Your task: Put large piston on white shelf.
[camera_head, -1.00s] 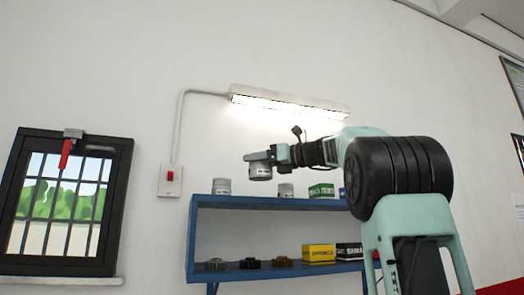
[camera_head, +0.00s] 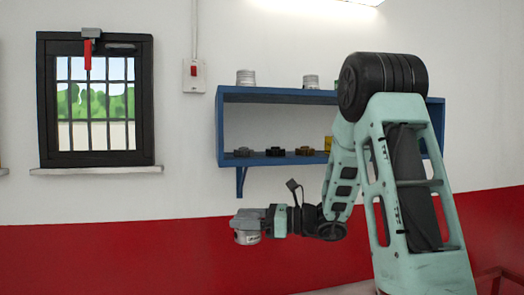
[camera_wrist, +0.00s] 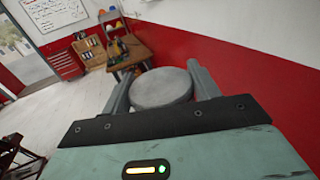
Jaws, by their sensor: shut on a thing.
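My gripper (camera_head: 245,220) is shut on a grey metal piston (camera_head: 247,236), which hangs below the fingers in front of the red lower wall. In the wrist view the round flat top of the piston (camera_wrist: 161,87) shows between the two fingers. The piston is clear of any surface. I cannot make out a white shelf in these frames; the wall shelf (camera_head: 280,96) is blue, up and to the right of my gripper. Two other pistons stand on its top board, a larger one (camera_head: 245,78) and a smaller one (camera_head: 310,82).
Several dark gears (camera_head: 274,152) and a yellow box (camera_head: 328,143) sit on the lower blue board. A barred window (camera_head: 96,100) is at left. The wrist view shows a wooden table (camera_wrist: 128,50) with objects and a red tool cabinet (camera_wrist: 62,62). My arm hides part of the blue shelf.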

